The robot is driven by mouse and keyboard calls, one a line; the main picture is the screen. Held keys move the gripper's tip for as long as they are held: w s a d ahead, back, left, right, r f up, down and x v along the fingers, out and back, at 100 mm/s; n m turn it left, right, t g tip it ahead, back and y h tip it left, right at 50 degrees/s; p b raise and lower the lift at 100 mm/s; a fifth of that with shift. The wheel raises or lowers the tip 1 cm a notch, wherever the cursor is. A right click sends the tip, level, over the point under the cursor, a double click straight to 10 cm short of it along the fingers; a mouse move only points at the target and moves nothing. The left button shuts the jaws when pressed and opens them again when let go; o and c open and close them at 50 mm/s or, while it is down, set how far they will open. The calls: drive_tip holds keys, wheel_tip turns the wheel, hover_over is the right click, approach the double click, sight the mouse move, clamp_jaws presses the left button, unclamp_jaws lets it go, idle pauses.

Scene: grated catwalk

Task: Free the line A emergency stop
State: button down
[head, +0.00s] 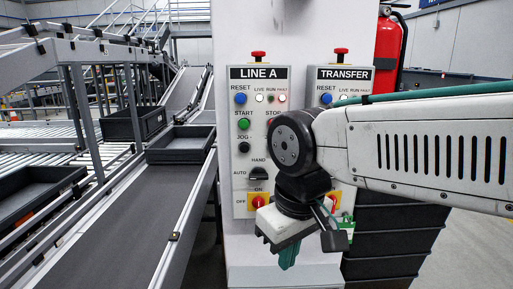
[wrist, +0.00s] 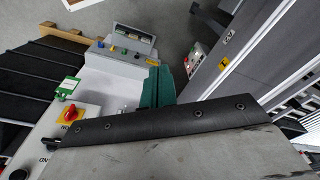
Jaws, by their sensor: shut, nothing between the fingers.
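The LINE A panel (head: 260,150) is on the white column in the head view. Its emergency stop, a red mushroom button (head: 258,55), sits on top of the panel. I cannot tell whether it is pressed in. My gripper (head: 289,256) points down in front of the panel's lower right corner, well below the button. Its teal fingers are shut and empty, and they also show in the wrist view (wrist: 158,88). My arm hides part of the panel's right side. The emergency stop does not clearly show in the wrist view.
A TRANSFER panel (head: 341,95) with its own red button (head: 341,52) stands to the right, partly behind my arm. Its left neighbour has a red-and-yellow rotary switch (head: 258,199) at the bottom. A conveyor (head: 130,215) with grey trays runs along the left. A fire extinguisher (head: 388,55) hangs at the right.

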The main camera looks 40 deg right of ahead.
idle(0.4)
drive_tip(key=c, duration=1)
unclamp_jaws()
drive_tip(key=shift+c, duration=0.2)
drive_tip(key=shift+o, duration=0.6)
drive_tip(key=w+d+r+m+t, duration=0.1)
drive_tip(key=w+d+r+t, duration=0.1)
drive_tip(key=w+r, duration=0.5)
drive_tip(key=w+d+r+m+t+h, duration=0.1)
drive_tip(key=w+d+r+t, duration=0.2)
drive_tip(key=w+r, duration=0.5)
drive_tip(key=shift+w+d+r+t, duration=0.3)
drive_tip(key=shift+w+d, duration=0.45)
drive_tip(key=shift+w, duration=0.4)
drive_tip(key=m+t+h, duration=0.2)
drive_tip(key=t+h, duration=0.2)
drive_tip(key=t, duration=0.2)
approach(258, 54)
drive_tip(key=x, duration=0.4)
drive_tip(key=shift+w+d+r, duration=0.15)
drive_tip(key=shift+d+r, duration=0.2)
drive_tip(key=shift+x, duration=3.8)
